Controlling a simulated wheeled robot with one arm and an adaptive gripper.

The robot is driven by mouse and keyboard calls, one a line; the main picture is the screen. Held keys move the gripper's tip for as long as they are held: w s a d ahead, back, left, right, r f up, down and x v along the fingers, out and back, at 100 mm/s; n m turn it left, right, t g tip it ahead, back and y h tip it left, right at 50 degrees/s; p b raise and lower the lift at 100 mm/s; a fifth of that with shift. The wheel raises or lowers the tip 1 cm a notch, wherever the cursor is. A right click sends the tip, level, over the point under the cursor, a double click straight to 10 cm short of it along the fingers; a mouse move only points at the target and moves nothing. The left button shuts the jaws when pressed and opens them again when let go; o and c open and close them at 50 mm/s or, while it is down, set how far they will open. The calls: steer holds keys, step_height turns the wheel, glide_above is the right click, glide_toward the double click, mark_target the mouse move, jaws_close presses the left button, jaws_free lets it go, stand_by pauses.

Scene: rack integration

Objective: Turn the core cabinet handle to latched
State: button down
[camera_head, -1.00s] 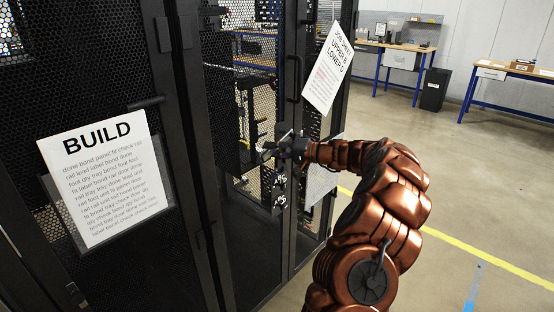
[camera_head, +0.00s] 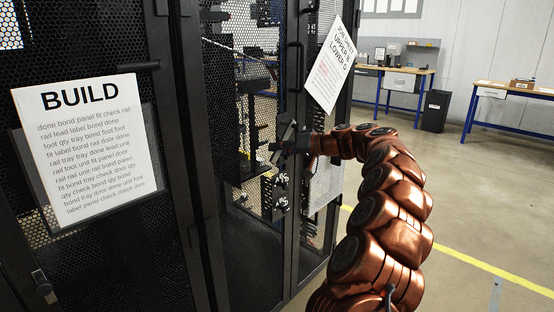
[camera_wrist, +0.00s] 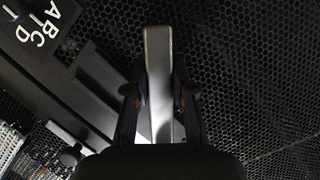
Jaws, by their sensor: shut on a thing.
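My gripper (camera_head: 287,136) is at the front of the black mesh cabinet (camera_head: 296,225), at about mid-height on the door edge. In the wrist view my gripper (camera_wrist: 160,98) has a finger on each side of a flat grey metal handle (camera_wrist: 158,58) and is shut on it. The handle stands upright in that picture, and its lower part is hidden by my wrist. In the head view my gripper covers the handle, so its angle to the door is hard to tell.
A BUILD sheet (camera_head: 85,150) hangs on the left cabinet door. A job sheet (camera_head: 330,65) hangs above my arm. Black lettered tags (camera_head: 281,192) hang below my gripper. Blue-legged benches (camera_head: 405,72) and a dark bin (camera_head: 435,110) stand behind. The floor at right is clear.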

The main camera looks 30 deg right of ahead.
steer(key=shift+d+f+n+b, duration=0.3)
steer(key=shift+n+b, duration=0.1)
steer(key=shift+b, duration=0.45)
steer(key=c, duration=0.9)
jaws_free()
steer(key=shift+c, duration=0.2)
steer(key=v, duration=1.2)
steer(key=shift+r, duration=0.15)
steer(key=shift+a, duration=0.1)
